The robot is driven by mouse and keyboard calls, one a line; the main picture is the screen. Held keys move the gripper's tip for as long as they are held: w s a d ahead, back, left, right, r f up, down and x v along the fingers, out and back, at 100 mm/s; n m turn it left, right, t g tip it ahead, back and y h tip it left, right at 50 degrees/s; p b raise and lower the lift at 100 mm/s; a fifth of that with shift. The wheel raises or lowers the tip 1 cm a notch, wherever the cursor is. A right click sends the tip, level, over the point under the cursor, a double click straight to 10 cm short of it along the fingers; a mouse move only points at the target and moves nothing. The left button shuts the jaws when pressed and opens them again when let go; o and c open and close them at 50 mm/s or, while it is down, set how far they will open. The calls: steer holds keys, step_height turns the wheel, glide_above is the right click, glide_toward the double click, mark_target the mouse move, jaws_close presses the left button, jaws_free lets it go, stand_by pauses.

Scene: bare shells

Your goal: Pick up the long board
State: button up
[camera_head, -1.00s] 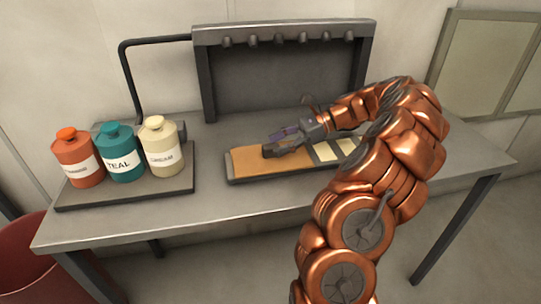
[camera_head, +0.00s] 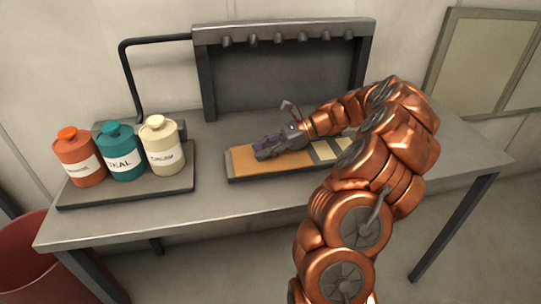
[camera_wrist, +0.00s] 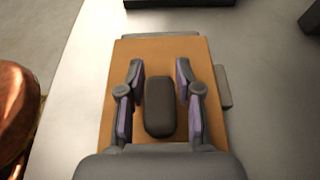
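The long board is an orange-tan slab (camera_head: 243,163) lying flat in a dark shallow tray on the grey table, with pale patches toward its right end. In the wrist view the orange surface (camera_wrist: 160,50) fills the middle, and a dark rounded block like a handle (camera_wrist: 160,106) stands on it. My gripper (camera_head: 262,152) is low over the left-middle part of the board. In the wrist view my gripper (camera_wrist: 160,78) is open, one finger on each side of the dark block, with a small gap showing on both sides. Finger height above the board is hard to judge.
Orange, teal and cream bottles (camera_head: 122,152) stand on a dark tray at the left. A dark rack with pegs (camera_head: 283,75) rises at the table's back. A red bin (camera_head: 25,255) is at the lower left. The front of the table is clear.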

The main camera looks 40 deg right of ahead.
jaws_close()
